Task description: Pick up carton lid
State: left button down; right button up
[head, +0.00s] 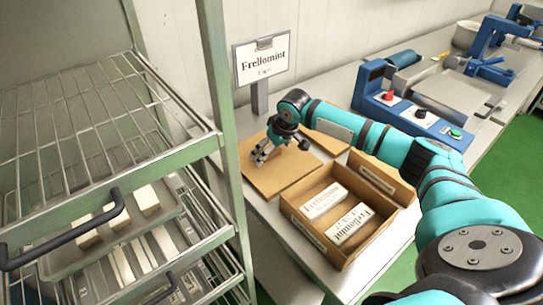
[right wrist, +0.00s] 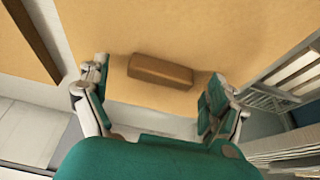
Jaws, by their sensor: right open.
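The carton lid (head: 292,182) is a flat brown cardboard panel on the white table, left of the open carton (head: 294,213). In the right wrist view the lid (right wrist: 235,35) fills the upper part, with a raised brown block (right wrist: 162,71) on it. My right gripper (head: 263,155) is over the lid. It is open and empty, and in the right wrist view its fingers (right wrist: 155,92) stand wide apart to either side of the block's ends. I cannot tell the exact height above the lid. My left gripper is not in view.
The open carton holds two white Frellomint boxes (head: 324,201). Another cardboard piece (head: 326,142) lies behind, partly hidden by my arm. A wire rack (head: 226,120) with trays stands close on the left. A sign (head: 263,62) and a blue control box (head: 375,91) stand farther back.

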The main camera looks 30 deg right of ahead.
jog(key=c, duration=1.3)
jog(key=shift+r, duration=0.1)
